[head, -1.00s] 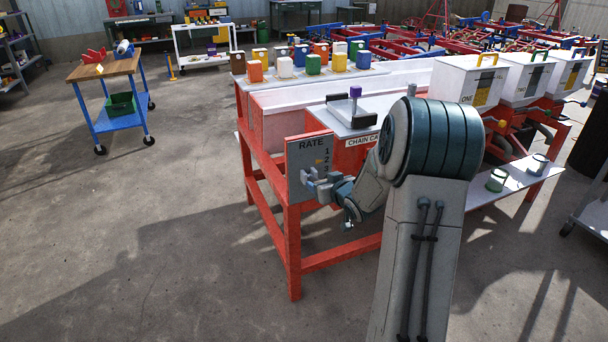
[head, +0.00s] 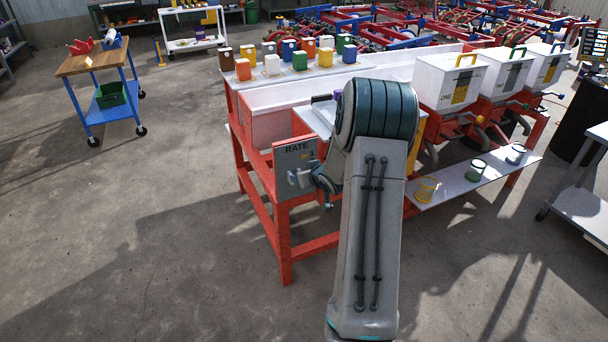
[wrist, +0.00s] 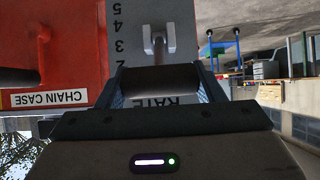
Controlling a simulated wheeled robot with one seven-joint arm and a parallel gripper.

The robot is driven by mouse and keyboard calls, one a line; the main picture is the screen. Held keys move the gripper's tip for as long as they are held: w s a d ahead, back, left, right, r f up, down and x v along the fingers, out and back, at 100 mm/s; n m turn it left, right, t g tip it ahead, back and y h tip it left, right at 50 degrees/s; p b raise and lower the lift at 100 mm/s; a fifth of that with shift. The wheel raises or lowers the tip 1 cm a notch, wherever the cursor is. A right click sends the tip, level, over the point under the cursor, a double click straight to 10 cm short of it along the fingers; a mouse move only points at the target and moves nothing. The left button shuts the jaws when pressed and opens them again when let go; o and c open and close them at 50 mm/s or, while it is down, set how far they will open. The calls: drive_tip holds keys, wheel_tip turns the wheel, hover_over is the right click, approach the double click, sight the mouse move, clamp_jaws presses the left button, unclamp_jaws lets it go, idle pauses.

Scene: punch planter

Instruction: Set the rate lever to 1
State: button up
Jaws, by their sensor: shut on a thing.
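The grey rate plate (head: 283,160) stands on the red frame's front corner, with RATE at its top and a 1 visible below. A small yellow mark (head: 304,157) shows close to the 1. In the wrist view the plate (wrist: 182,12) appears upside down, with several numbers in a column. My gripper (head: 300,179) is at the plate, shut on this handle, one finger at each end. The fingers and wrist hide part of the scale in both views.
The red CHAIN CASE (wrist: 50,60) is beside the plate. Several coloured containers (head: 300,60) stand on the shelf behind. White hoppers (head: 447,80) are at right. A blue cart (head: 110,95) stands at left, with open floor between.

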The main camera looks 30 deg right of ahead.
drive_tip(key=shift+w+r, duration=0.3)
drive_tip(key=shift+r, duration=0.15)
drive_tip(key=o, duration=1.4)
drive_tip(key=shift+f, duration=0.15)
drive_tip(key=shift+s, duration=0.2)
drive_tip(key=p+v, duration=0.2)
drive_tip(key=v, duration=1.1)
drive_tip(key=shift+s, duration=0.2)
